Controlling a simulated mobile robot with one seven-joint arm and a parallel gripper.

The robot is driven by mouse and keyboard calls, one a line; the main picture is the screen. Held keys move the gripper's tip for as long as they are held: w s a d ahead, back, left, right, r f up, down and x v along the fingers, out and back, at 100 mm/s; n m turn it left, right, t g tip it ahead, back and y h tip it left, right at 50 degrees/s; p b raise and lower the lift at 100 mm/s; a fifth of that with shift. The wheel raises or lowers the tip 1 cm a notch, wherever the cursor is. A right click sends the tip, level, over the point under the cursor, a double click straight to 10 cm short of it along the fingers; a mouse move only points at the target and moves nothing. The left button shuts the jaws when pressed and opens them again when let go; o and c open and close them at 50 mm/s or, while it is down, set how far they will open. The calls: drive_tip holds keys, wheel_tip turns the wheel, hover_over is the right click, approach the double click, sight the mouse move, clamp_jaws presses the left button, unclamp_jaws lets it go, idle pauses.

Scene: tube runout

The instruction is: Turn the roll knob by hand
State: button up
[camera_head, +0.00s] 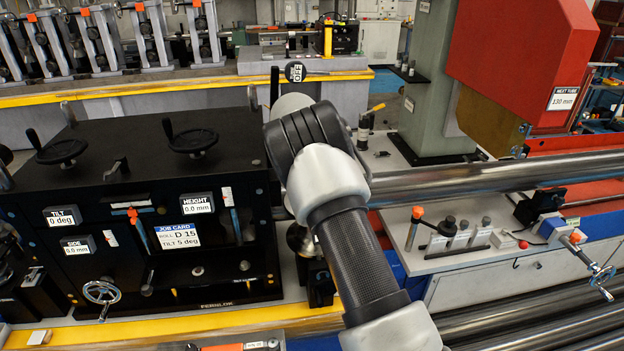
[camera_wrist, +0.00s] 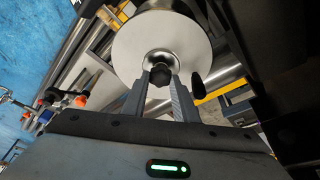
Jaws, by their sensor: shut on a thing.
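A pale round disc (camera_wrist: 135,45) fills the top of the wrist view. A small dark knob (camera_wrist: 160,76) sits on a shiny collar at its lower middle; I take it for the roll knob. My gripper (camera_wrist: 161,84) is shut on this knob, one grey finger on each side. A separate black handle (camera_wrist: 197,86) stands just right of the fingers. In the head view my arm covers the fingers and the knob; a pale rounded edge (camera_head: 286,103) shows behind the wrist. The job card (camera_head: 182,236) reads roll D 15, tilt 5 deg.
A black machine block (camera_head: 130,190) with handwheels and readouts stands left of my arm. A long steel tube (camera_head: 480,178) runs to the right below a red machine head (camera_head: 525,60).

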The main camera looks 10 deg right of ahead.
drive_tip(key=o, duration=0.9)
drive_tip(key=shift+m, duration=0.3)
drive_tip(key=shift+r, duration=3.05)
drive_tip(key=shift+w+r, duration=0.1)
